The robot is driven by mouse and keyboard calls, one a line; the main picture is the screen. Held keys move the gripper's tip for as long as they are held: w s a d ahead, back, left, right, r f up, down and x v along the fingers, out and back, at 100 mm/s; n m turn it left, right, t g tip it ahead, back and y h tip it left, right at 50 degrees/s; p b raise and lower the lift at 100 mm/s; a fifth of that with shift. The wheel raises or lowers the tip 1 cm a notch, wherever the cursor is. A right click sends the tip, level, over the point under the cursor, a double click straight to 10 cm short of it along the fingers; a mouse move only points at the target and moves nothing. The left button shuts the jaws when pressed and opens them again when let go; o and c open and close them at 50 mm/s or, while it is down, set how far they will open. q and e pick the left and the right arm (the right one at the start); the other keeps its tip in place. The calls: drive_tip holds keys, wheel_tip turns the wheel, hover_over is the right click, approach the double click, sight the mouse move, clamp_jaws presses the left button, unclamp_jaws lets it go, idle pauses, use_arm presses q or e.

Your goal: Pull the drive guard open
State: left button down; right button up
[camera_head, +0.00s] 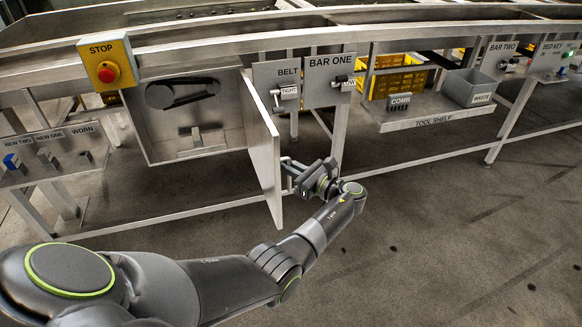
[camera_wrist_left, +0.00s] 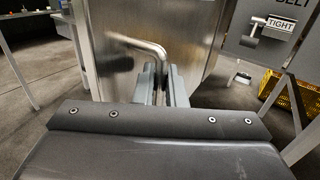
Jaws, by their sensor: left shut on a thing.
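The drive guard (camera_head: 262,150) is a flat metal door. It stands swung out from the right side of the drive box (camera_head: 188,118), whose inside shows with a dark belt (camera_head: 182,92). My left gripper (camera_head: 290,166) is at the right-hand face of the guard. In the left wrist view the gripper (camera_wrist_left: 162,85) is shut on the bent metal handle (camera_wrist_left: 140,44) of the guard (camera_wrist_left: 195,35). The handle is mostly hidden by the gripper in the head view. My right gripper is not in view.
A yellow stop box (camera_head: 108,65) is at the upper left of the drive box. The belt lever panel (camera_head: 277,75) and bar one panel (camera_head: 328,72) are just right of the guard. A tool shelf (camera_head: 432,112) is farther right. The floor in front is clear.

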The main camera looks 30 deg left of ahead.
use_arm(q)
drive_tip(key=shift+a+r, duration=0.1)
drive_tip(key=shift+a, duration=0.05)
drive_tip(key=c, duration=1.8)
unclamp_jaws()
drive_tip(key=shift+o, duration=0.8)
drive_tip(key=shift+a, duration=0.1)
drive_tip(key=s+d+b, duration=0.2)
drive_tip(key=d, duration=1.5)
drive_tip(key=shift+s, duration=0.4)
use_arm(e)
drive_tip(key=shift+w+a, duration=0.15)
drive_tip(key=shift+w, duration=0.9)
